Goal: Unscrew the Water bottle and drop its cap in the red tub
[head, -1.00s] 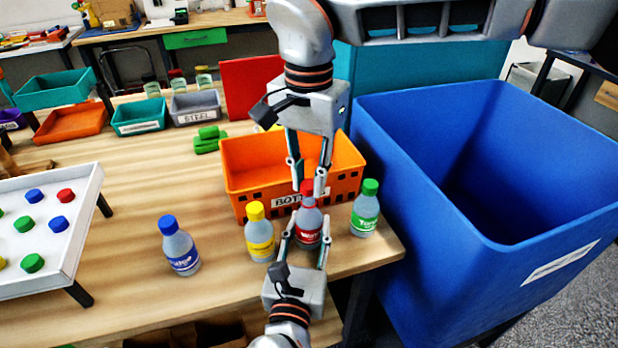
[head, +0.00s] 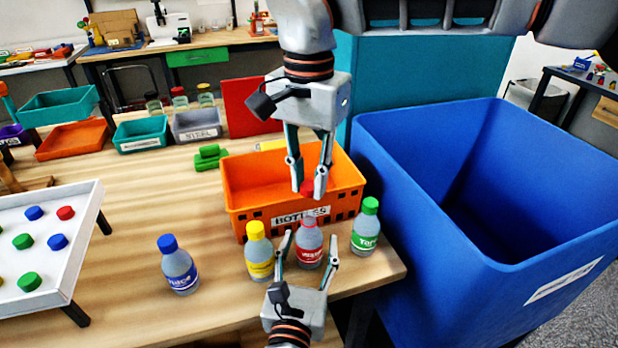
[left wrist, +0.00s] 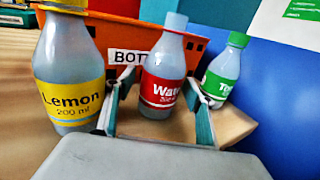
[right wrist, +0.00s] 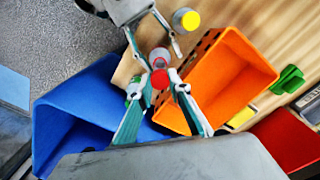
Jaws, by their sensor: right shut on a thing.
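The Water bottle (head: 309,246), with a red label, stands upright at the table's front edge; its top is pale and bare of a cap. It also shows in the left wrist view (left wrist: 164,75). My right gripper (head: 308,190) is shut on a red cap (right wrist: 160,79) above the bottle, clear of its neck. My left gripper (head: 307,240) is open, one finger on each side of the bottle, apart from it. A red, flat-looking thing (head: 252,105) stands behind the orange crate; I cannot tell whether it is the red tub.
The orange crate (head: 243,223) is behind the bottles. The yellow-capped Lemon bottle (head: 259,255) and a green-capped bottle (head: 366,228) flank the Water bottle. A blue-capped bottle (head: 179,268) is further left. A large blue bin (head: 420,220) is right, a white cap tray (head: 75,275) left.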

